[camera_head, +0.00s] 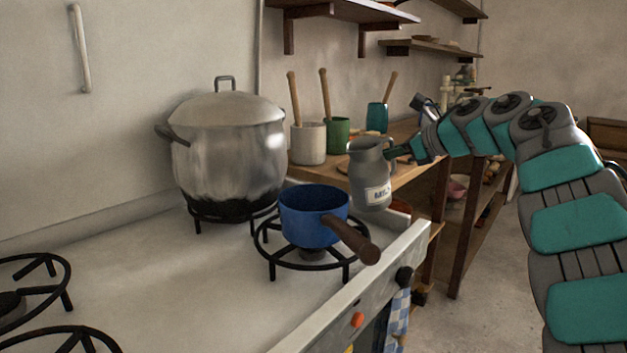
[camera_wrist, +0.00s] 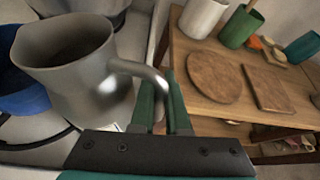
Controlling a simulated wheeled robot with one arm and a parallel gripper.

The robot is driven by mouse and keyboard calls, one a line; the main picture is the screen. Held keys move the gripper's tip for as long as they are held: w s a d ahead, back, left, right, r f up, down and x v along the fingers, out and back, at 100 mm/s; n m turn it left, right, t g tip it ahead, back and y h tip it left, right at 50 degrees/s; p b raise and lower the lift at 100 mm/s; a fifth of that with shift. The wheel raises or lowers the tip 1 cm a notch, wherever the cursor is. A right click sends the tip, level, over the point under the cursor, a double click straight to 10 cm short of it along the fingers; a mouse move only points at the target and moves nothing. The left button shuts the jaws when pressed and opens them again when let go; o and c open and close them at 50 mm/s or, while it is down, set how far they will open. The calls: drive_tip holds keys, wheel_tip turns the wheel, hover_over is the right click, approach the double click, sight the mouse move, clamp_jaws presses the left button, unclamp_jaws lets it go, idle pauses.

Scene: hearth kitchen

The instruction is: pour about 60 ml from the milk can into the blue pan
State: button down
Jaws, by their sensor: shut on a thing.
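The grey metal milk can (camera_head: 371,172) has a label on its front and a side handle. It is upright or nearly so, held just right of the blue pan and above the stove's edge. My gripper (camera_head: 398,152) is shut on the can's handle; the wrist view shows the handle between the green fingers (camera_wrist: 162,105). The blue pan (camera_head: 308,219) sits on a burner grate, its brown handle pointing front right. In the wrist view the pan (camera_wrist: 22,94) is at the left edge, partly hidden behind the can (camera_wrist: 75,75). The contents of can and pan are not visible.
A large lidded steel pot (camera_head: 229,155) stands behind the pan to the left. Beyond the stove, a wooden table (camera_head: 408,181) holds a white crock (camera_head: 308,144), a green crock (camera_head: 337,135), and round and square boards (camera_wrist: 212,76). Empty burners (camera_head: 30,275) are at front left.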

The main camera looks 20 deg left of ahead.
sight(371, 139)
drive_tip(key=shift+s+a+r+n+t+h+b, duration=0.25)
drive_tip(key=shift+s+a+r+n, duration=0.1)
drive_tip(key=shift+r+n, duration=0.1)
drive_tip(key=shift+s+a+r+n+t+h+b, duration=0.1)
drive_tip(key=shift+s+a+r+n+t+h, duration=0.15)
drive_tip(key=shift+s+r+n, duration=0.15)
drive_tip(key=shift+s+a+r+n+t+h+b, duration=0.15)
drive_tip(key=shift+s+a+r+n+t, duration=0.15)
drive_tip(key=shift+r, duration=0.3)
drive_tip(key=shift+s+a+r+n+t+h+b, duration=0.15)
drive_tip(key=shift+s+a+r+n, duration=0.15)
drive_tip(key=shift+r, duration=0.25)
drive_tip(key=r, duration=0.1)
drive_tip(key=n, duration=0.1)
drive_tip(key=s+r+t, duration=0.1)
drive_tip(key=shift+s+a+r+h, duration=0.1)
drive_tip(key=shift+a+r+h, duration=0.25)
drive_tip(key=shift+a+h, duration=0.05)
drive_tip(key=shift+s+a+r+n+t, duration=0.1)
drive_tip(key=shift+s+r+n+t, duration=0.1)
drive_tip(key=shift+r+n+t, duration=0.3)
drive_tip(key=shift+s+a+r+n+t+h+b, duration=0.2)
drive_tip(key=shift+r+n+b, duration=0.1)
drive_tip(key=shift+r, duration=0.15)
drive_tip(key=shift+s+a+r+n+t+h+b, duration=0.15)
drive_tip(key=shift+s+r+n, duration=0.1)
drive_tip(key=shift+r, duration=0.2)
drive_tip(key=shift+s+a+r+n+t+h+b, duration=0.15)
drive_tip(key=shift+r+n+b, duration=0.15)
drive_tip(key=shift+r, duration=0.15)
